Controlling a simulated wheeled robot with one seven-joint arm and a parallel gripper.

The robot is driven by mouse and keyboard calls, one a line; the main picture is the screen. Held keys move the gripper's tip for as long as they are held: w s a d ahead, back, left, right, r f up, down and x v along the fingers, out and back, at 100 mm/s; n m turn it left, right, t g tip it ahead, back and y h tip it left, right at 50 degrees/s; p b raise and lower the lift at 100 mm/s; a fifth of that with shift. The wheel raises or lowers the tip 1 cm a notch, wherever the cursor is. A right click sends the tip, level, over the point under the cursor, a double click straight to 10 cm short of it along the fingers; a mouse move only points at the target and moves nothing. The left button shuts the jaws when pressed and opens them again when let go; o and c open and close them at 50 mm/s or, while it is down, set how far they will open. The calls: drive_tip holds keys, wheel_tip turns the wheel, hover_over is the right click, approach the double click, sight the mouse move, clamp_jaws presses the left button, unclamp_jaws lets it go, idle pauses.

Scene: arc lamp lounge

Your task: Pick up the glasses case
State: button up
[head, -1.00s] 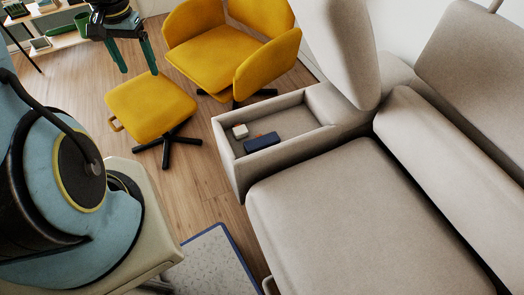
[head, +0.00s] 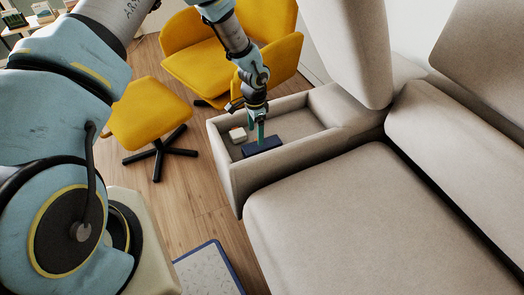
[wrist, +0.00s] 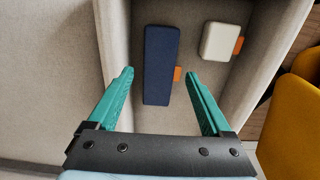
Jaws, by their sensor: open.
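The glasses case appears to be the long dark blue box (head: 262,146) with an orange tab, lying in the open grey compartment at the end of the sofa. In the wrist view the dark blue case (wrist: 160,62) lies lengthwise ahead of my gripper (wrist: 159,75), between the lines of its two green fingers. My gripper (head: 259,128) is open and empty, just above or beside the case in the head view. I cannot tell the exact gap, and the gripper hides a little of the case.
A small white box (wrist: 220,42) with an orange tab lies to the right of the case; it also shows in the head view (head: 238,134). The compartment's padded wall (head: 226,170) surrounds both. A yellow chair (head: 190,60) and yellow footstool (head: 150,112) stand to the left.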

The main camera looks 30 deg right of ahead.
sight(256, 146)
wheel_tip(256, 146, down, 8)
drive_tip(key=shift+f+p, duration=0.15)
drive_tip(key=shift+p, duration=0.35)
drive_tip(key=shift+c, duration=0.3)
drive_tip(key=c, duration=1.1)
